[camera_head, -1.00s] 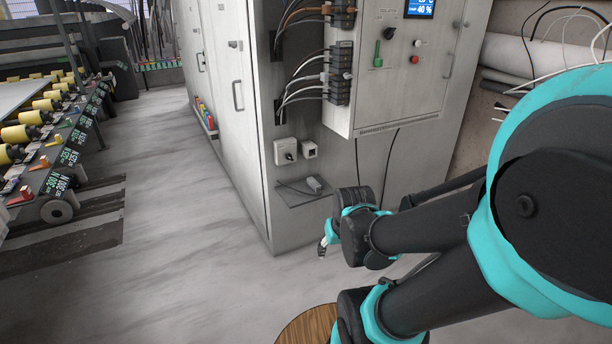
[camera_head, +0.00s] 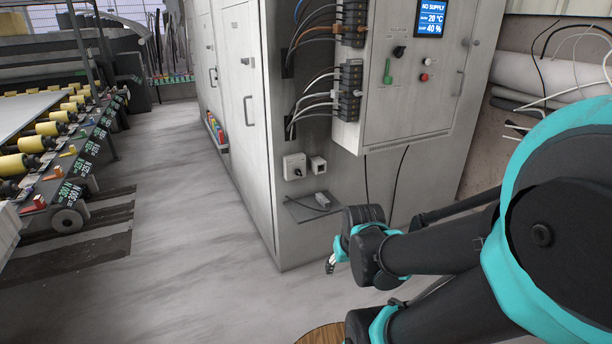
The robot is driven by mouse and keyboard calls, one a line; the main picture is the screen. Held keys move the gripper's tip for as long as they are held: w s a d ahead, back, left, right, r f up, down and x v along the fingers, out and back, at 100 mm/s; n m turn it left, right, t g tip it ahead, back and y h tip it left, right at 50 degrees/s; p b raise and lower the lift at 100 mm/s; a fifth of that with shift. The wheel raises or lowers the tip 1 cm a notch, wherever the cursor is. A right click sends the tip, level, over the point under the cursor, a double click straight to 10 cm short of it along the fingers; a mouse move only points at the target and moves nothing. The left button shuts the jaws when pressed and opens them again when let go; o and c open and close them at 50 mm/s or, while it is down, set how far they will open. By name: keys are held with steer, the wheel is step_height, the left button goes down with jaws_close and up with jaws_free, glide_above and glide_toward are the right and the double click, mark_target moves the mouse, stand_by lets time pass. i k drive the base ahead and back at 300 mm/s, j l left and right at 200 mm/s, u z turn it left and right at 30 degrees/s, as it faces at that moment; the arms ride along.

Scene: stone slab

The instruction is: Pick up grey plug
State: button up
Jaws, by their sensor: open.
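The grey plug (camera_head: 322,199) lies on a small dark shelf (camera_head: 298,209) on the side of the grey cabinet. A thin cable runs from the plug toward the left along the shelf. My gripper (camera_head: 330,266) hangs below and slightly right of the shelf, apart from the plug. It is small in the picture, with its fingers pointing down, open and empty. The black and teal arm links cover the lower right of the view.
Two sockets, a larger one (camera_head: 294,166) and a smaller white one (camera_head: 318,165), sit on the cabinet above the shelf. A control panel (camera_head: 414,75) with buttons and a screen is above right. A round wooden top (camera_head: 322,335) shows at the bottom edge. Open floor lies left.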

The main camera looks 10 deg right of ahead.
mark_target(323, 200)
steer(key=i+l, duration=0.7)
steer(key=i, duration=0.2)
